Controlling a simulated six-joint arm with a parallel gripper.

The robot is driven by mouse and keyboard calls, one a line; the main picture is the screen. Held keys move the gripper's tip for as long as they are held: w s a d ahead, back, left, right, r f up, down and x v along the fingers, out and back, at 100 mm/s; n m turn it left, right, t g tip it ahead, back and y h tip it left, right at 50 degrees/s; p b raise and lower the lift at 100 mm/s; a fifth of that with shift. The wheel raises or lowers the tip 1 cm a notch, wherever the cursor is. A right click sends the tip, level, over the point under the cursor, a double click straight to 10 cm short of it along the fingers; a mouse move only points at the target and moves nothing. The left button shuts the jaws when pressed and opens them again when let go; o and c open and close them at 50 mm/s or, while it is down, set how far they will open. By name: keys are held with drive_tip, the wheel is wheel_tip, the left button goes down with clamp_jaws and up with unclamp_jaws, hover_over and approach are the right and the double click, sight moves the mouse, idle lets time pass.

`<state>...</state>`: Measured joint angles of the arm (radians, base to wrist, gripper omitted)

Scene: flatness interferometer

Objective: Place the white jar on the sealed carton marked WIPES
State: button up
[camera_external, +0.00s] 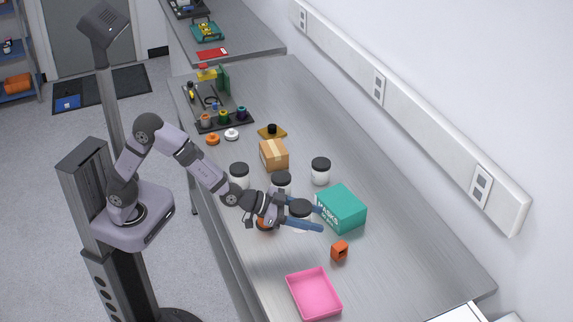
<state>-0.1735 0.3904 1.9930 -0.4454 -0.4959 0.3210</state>
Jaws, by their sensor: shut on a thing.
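The white jar (302,222) with a black lid stands upright between the blue fingers of my gripper (319,218), which is shut on it. The fingers hide part of its side. I cannot tell whether its base is off the bench. The sealed carton marked WIPES (341,208) is a teal box with white lettering on its side. It sits on the bench just right of the jar and fingertips, and its top is bare.
Other black-lidded jars (320,173) stand behind my gripper, near a brown cardboard box (274,155). An orange block (339,251) and a pink tray (314,293) lie in front. An orange item (265,226) is partly hidden under my wrist. The bench (410,255) is clear at right.

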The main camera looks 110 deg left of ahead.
drive_tip(key=s+a+r+n+g+y+p, duration=0.2)
drive_tip(key=s+a, duration=0.3)
drive_tip(key=a, duration=0.5)
drive_tip(key=s+a+r+n+g+y+p, duration=0.1)
drive_tip(key=s+a+r+n+y+p, duration=0.2)
drive_tip(key=a, duration=0.7)
wheel_tip(320, 180, up, 2)
drive_tip(key=n+g+y+p, duration=0.3)
drive_tip(key=n+g, duration=0.3)
drive_tip(key=g, duration=0.1)
hover_over(282, 148)
drive_tip(key=shift+a+f, duration=0.2)
drive_tip(key=shift+f, duration=4.6)
drive_tip(key=shift+f, duration=0.2)
drive_tip(key=o, duration=1.2)
drive_tip(key=shift+r, duration=0.1)
